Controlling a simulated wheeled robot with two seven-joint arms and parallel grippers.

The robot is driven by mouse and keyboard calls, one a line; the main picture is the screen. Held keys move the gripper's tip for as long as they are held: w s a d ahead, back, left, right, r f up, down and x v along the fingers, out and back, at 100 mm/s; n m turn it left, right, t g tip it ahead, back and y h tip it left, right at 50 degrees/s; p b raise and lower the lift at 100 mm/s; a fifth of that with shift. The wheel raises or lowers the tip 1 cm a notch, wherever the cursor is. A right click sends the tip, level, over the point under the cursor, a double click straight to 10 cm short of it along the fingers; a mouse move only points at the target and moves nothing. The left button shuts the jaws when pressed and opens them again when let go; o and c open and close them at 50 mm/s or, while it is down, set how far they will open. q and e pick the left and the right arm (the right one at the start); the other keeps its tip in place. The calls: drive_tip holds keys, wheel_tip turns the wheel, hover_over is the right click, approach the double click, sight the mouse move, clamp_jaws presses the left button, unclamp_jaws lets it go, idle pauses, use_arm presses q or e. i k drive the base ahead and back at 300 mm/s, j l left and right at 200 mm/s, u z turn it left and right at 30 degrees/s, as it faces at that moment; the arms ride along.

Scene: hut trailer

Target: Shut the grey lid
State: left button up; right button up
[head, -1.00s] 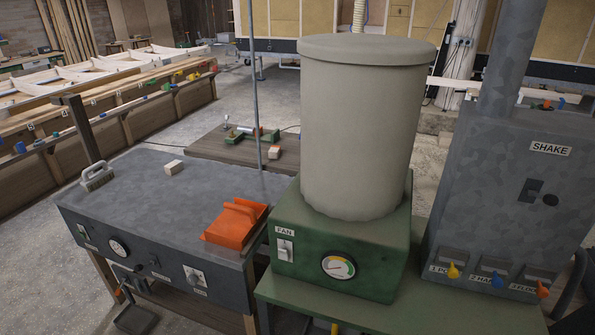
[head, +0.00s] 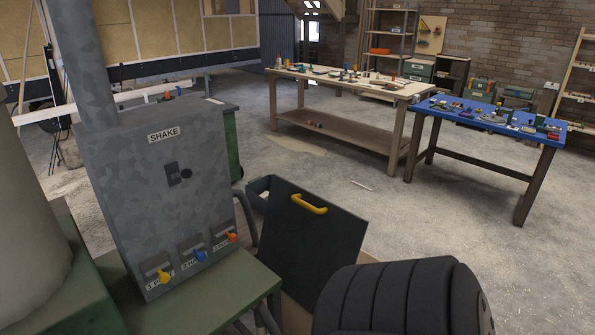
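A dark grey flat panel (head: 313,239) with a yellow handle (head: 309,204) stands tilted beside the grey machine, right of its base. It looks like the grey lid, raised and not lying flat. A dark box edge (head: 260,186) shows at its upper left. What the panel is hinged to is hard to make out, and its lower right part is covered by a black ribbed shape close to the camera. Neither of my grippers is in view.
The grey SHAKE machine (head: 150,190) with coloured levers stands left on a green bench (head: 243,282). A wooden workbench (head: 345,80) and a blue-topped table (head: 490,125) stand at the back right. The concrete floor between them is mostly clear.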

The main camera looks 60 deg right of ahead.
sight(306, 237)
drive_tip(key=z, duration=2.05)
